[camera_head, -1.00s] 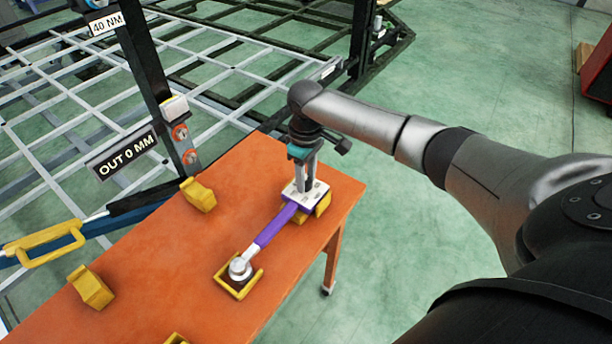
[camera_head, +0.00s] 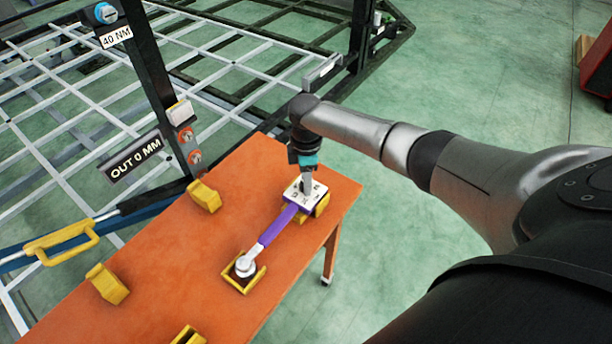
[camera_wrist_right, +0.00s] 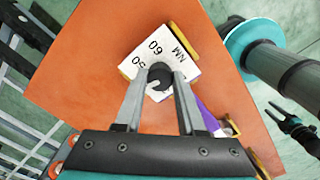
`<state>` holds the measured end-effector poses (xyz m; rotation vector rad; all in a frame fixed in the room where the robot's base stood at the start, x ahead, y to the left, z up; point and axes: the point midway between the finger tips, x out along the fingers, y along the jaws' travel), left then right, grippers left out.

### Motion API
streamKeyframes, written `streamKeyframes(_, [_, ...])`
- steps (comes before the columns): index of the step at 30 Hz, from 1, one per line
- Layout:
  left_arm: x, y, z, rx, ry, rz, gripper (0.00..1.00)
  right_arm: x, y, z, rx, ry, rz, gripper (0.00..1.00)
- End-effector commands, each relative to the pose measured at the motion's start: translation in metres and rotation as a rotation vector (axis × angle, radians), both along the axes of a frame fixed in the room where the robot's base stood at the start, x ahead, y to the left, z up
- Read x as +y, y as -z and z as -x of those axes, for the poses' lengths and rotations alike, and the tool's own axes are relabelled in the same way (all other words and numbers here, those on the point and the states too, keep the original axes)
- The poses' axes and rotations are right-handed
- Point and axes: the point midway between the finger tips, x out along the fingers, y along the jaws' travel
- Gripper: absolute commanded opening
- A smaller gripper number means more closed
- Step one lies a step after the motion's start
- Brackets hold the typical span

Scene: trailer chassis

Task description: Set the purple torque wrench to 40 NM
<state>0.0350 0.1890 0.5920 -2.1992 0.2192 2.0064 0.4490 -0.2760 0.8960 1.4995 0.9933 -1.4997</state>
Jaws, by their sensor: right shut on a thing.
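The purple torque wrench (camera_head: 278,225) lies on the orange table, its round silver head in a yellow holder. At its far end is a white square dial plate (camera_head: 316,199). In the right wrist view the plate (camera_wrist_right: 178,48) shows 50, 60 and NM around a dark round knob (camera_wrist_right: 160,72). My right gripper (camera_head: 307,190) is over the plate, pointing down, its fingers shut on the knob. The fingers hide part of the plate, and I cannot read the set value. My left gripper is not seen in the head view.
The orange table (camera_head: 185,255) carries several yellow holders, one at the left (camera_head: 107,284). A black post bears a 40 NM sign (camera_head: 116,37) and an OUT 0 MM sign (camera_head: 134,160). A white grid frame stands behind. Green floor lies free to the right.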

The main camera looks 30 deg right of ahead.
Motion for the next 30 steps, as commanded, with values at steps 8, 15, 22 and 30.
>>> streamKeyframes(8, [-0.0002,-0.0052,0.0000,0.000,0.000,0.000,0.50,0.0010,-0.0008,-0.0004,-0.001,-0.175,-0.002,0.00])
streamKeyframes(15, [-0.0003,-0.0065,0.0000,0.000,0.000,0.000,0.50,0.0009,-0.0005,-0.0004,-0.001,-0.251,-0.002,0.00])
streamKeyframes(22, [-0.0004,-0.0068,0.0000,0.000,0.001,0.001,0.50,0.0010,-0.0003,-0.0004,-0.001,-0.273,-0.002,0.00])
streamKeyframes(30, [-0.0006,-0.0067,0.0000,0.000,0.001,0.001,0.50,0.0011,-0.0003,-0.0003,-0.001,-0.273,-0.002,0.00])
